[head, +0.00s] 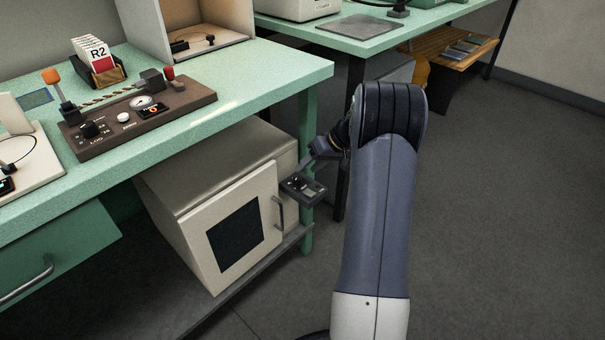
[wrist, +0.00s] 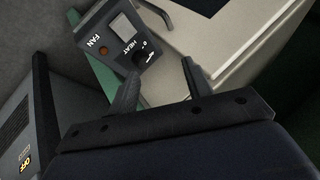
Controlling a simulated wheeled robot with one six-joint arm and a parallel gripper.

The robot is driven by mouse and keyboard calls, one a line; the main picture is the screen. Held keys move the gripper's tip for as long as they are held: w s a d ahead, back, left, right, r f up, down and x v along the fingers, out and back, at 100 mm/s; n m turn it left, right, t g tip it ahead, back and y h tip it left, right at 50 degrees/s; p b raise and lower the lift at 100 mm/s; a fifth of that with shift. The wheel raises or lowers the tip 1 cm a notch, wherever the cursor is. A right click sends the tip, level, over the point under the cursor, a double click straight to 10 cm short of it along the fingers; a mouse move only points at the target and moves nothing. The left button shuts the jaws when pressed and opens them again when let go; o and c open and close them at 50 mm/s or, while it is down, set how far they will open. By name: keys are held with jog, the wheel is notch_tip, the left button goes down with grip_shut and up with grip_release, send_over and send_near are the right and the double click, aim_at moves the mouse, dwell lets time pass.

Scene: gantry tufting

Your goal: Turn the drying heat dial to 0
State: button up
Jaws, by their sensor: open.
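The control panel (wrist: 110,32) is a dark grey box with FAN and HEAT labels, an amber lamp (wrist: 103,51) and a pale switch (wrist: 121,27). The heat dial (wrist: 139,58) is a small dark knob beside a 0 mark; its exact pointer angle is hard to read. In the head view the panel (head: 315,190) juts out beside the cream cabinet (head: 194,236), and the dial is too small to make out. My gripper (wrist: 162,80) is open and empty, its fingers apart with the dial just beyond their tips. In the head view my gripper (head: 308,165) is just above the panel.
The cabinet door has a metal handle (head: 279,212) close to the panel. The green table (head: 230,110) overhangs the cabinet, and its leg (head: 306,235) stands near the panel. A grey box with a lit OFF label (wrist: 18,160) is at the wrist view's left. The floor at right is clear.

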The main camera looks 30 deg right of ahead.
aim_at(299, 179)
jog(key=m, duration=0.2)
jog(key=s+m+t, duration=0.1)
jog(key=m, duration=0.1)
jog(key=f+m+y, duration=0.1)
jog(key=m, duration=0.1)
jog(key=shift+s+a+m+p, duration=0.15)
jog(key=shift+m+p, duration=0.15)
jog(key=shift+m, duration=0.1)
jog(key=m, duration=0.2)
jog(key=m+t, duration=0.1)
jog(key=shift+s+f+y, duration=0.25)
jog(key=shift+y, duration=0.05)
jog(key=m, duration=0.2)
jog(key=m+t, duration=0.1)
jog(key=m, duration=0.1)
jog(key=s+m+t+p, duration=0.1)
jog(key=m, duration=0.2)
jog(key=shift+d+f, duration=0.35)
jog(key=w+f+m+t, duration=0.1)
jog(key=w+f+m, duration=0.1)
jog(key=m, duration=0.2)
jog(key=w+a+f+m+t+h+b, duration=0.1)
jog(key=w+f+m, duration=0.1)
jog(key=m, duration=0.3)
jog(key=w+f+m+t, duration=0.1)
jog(key=w+m, duration=0.1)
jog(key=m, duration=0.3)
jog(key=shift+w+a+f+t+h, duration=0.25)
jog(key=shift+a+f+t+h, duration=0.05)
jog(key=shift+a+f+t, duration=0.1)
